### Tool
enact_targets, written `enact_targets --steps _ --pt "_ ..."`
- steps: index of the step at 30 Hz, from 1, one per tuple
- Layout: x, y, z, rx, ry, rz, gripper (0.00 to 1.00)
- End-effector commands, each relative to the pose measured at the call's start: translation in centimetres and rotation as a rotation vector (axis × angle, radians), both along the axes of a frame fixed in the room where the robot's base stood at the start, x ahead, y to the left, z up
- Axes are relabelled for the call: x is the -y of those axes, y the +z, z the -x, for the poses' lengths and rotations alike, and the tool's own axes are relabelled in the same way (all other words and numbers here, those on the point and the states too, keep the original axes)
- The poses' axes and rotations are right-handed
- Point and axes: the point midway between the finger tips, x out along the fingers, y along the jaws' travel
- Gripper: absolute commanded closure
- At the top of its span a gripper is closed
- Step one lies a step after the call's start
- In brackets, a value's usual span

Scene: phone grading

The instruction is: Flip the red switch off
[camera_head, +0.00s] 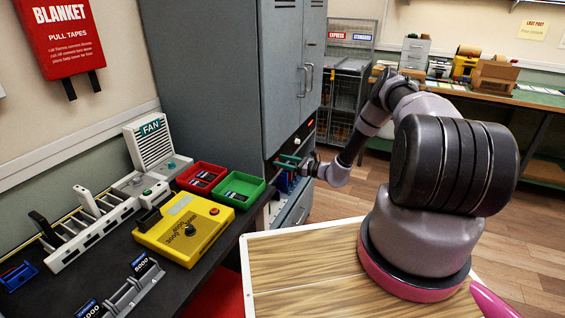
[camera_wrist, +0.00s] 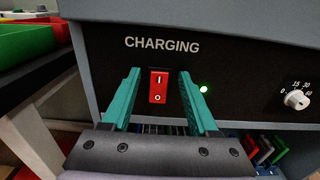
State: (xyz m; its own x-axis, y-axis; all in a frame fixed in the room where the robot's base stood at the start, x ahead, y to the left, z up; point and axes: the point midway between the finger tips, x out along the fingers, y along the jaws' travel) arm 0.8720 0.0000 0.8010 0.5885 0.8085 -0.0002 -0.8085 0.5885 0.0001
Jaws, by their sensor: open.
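The red switch (camera_wrist: 158,87) shows in the wrist view on a dark panel under the word CHARGING. It is a rocker marked I at the top and O at the bottom. I cannot tell for sure which side is pressed. A small green light (camera_wrist: 204,89) glows to its right. My gripper (camera_wrist: 157,80) is open, with its two teal fingers on either side of the switch in the picture and nothing between them but the switch. I cannot tell whether they touch the panel. In the head view my gripper (camera_head: 288,162) is at the grey cabinet's front.
The grey cabinet (camera_head: 215,80) stands behind the bench. A white dial (camera_wrist: 297,100) is right of the switch. Red (camera_head: 201,166) and green (camera_head: 262,184) trays and a yellow box (camera_head: 160,240) sit on the dark bench at left. Wooden floor is clear at right.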

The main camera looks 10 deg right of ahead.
Motion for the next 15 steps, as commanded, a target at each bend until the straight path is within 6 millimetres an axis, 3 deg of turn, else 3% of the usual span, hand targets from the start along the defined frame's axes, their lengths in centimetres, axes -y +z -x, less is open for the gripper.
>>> enact_targets --steps 1,5,15 --pt "0.0 0.0 0.01 0.0 0.0 0.0 0.48" --pt "0.0 0.0 0.01 0.0 0.0 0.0 0.97" --pt "0.1 -0.45 0.16 0.046 -0.002 -0.07 1.0"
